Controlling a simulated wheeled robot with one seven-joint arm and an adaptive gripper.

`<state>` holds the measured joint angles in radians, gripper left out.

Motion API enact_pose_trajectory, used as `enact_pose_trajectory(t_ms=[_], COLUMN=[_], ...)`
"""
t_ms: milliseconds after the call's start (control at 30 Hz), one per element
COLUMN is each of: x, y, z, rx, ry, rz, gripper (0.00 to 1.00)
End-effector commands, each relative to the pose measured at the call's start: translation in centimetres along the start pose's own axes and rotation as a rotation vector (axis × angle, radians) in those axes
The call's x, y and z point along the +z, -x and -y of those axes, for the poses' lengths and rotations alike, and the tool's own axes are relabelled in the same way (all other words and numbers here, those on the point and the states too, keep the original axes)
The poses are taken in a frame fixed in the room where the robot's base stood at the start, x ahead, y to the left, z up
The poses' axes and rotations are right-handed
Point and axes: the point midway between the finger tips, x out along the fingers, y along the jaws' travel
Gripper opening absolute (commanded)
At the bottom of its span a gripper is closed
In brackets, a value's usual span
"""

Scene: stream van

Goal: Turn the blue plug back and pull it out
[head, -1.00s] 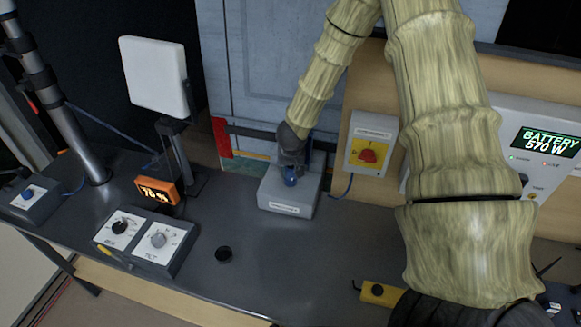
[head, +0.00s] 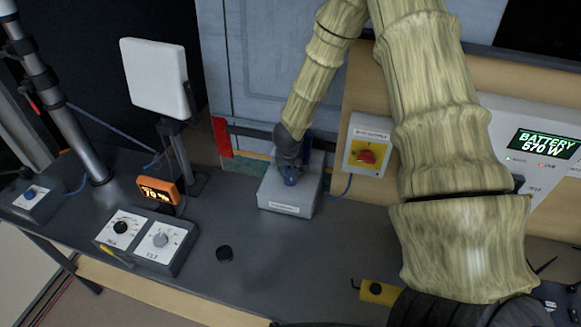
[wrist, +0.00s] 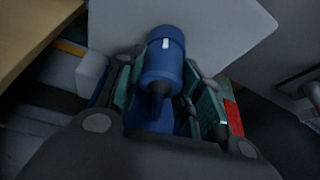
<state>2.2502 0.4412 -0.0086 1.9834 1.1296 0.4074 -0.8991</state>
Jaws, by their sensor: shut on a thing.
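The blue plug (wrist: 163,58) is a blue cylinder with a small white mark on its side, seen in the wrist view between my gripper's fingers. My gripper (wrist: 165,92) is shut on it, one teal-padded finger on each side. In the head view the blue plug (head: 290,178) shows only in part under my gripper (head: 289,160), at the grey box (head: 288,200) on the bench. The gripper hides most of the plug there. I cannot tell whether the plug is still seated in the box.
A yellow panel with a red switch (head: 367,156) stands right of the grey box. A white flat panel on a stand (head: 155,77), an orange display (head: 157,191) and a two-dial box (head: 141,240) are to the left.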

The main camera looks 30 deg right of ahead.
Motion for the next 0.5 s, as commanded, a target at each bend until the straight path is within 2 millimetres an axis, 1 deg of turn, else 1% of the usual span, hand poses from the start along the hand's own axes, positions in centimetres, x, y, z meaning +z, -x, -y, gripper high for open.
enact_pose_trajectory(t_ms=[500], x=[0.0], y=[0.11], z=[-0.01], rx=[0.035], ry=[-0.081], rz=[0.0], gripper=[0.07])
